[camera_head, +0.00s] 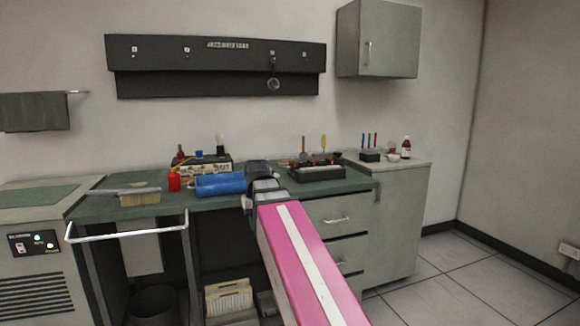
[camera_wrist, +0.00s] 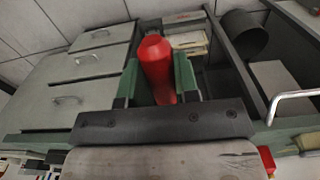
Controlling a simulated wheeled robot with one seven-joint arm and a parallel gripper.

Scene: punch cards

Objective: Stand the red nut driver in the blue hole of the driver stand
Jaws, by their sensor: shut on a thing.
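In the wrist view, a red, round-ended handle, which looks like the red nut driver (camera_wrist: 157,66), is clamped between the green fingers of my gripper (camera_wrist: 158,86). The handle end points away from the palm; the rest of it is hidden. In the head view my gripper (camera_head: 258,172) is over the bench's front edge, and the held driver is hidden by my arm. A dark tray-like stand (camera_head: 318,174), with an orange and a yellow handle upright in it, is right of my gripper and looks like the driver stand. I cannot make out a blue hole.
A box with small items (camera_head: 205,165) stands behind.

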